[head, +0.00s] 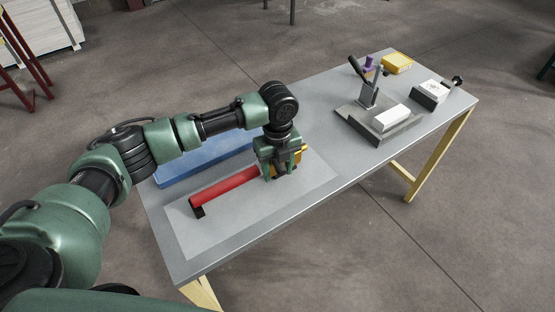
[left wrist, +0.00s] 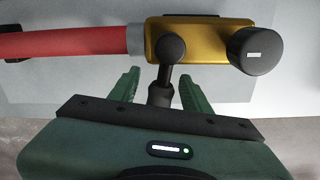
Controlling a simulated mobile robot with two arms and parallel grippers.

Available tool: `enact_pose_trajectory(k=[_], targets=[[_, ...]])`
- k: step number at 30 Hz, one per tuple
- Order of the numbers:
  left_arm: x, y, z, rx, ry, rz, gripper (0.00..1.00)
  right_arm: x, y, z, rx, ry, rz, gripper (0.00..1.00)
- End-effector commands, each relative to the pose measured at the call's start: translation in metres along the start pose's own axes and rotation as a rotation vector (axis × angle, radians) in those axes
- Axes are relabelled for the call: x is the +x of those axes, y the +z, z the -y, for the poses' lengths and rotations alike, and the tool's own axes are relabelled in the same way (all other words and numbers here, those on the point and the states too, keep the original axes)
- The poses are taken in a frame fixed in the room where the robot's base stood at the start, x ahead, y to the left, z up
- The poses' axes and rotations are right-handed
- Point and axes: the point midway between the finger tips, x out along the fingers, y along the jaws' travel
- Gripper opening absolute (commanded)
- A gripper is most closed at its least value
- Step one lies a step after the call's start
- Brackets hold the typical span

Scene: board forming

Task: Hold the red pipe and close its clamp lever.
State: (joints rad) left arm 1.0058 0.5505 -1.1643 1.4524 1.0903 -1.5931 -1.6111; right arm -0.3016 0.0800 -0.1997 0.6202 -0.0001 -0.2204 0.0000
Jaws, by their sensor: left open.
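The red pipe (head: 226,186) lies on a light grey mat on the table, its left end on a small black support. It also shows in the left wrist view (left wrist: 70,43). At its right end is a yellow clamp body (left wrist: 210,42) with a black round knob (left wrist: 256,51). A dark lever with a round end (left wrist: 170,50) stands out from the clamp towards my left gripper. My left gripper (head: 279,177) is over the clamp end, fingers pointing down. In the left wrist view its open green fingers (left wrist: 160,88) are on either side of the lever. My right gripper is not in view.
A blue tray (head: 207,158) lies behind the pipe, partly hidden by my left arm. A grey fixture (head: 352,117) with an upright handle and a white block stands further right. A yellow box (head: 397,63) and another small device (head: 432,93) are at the far end. The table's middle is clear.

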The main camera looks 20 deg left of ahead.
Motion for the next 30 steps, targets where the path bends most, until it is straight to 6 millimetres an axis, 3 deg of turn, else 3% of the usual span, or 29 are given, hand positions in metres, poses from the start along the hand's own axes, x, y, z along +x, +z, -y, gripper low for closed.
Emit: enact_pose_trajectory(k=[10,11,15,16,30], targets=[[0.0059,-0.0002,-0.0002,0.000,0.000,0.000,0.48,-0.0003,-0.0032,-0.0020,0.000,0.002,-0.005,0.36],[0.0059,-0.0002,-0.0002,0.000,0.000,0.001,0.42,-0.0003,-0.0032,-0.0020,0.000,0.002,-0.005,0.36],[0.0057,-0.0001,-0.0002,0.000,0.000,0.001,0.03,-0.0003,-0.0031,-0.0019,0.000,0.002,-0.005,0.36],[0.0056,-0.0001,-0.0002,0.000,0.000,0.001,0.00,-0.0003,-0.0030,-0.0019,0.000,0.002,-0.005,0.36],[0.0052,0.0003,-0.0002,0.000,0.000,0.001,0.00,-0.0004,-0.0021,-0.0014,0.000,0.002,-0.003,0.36]])
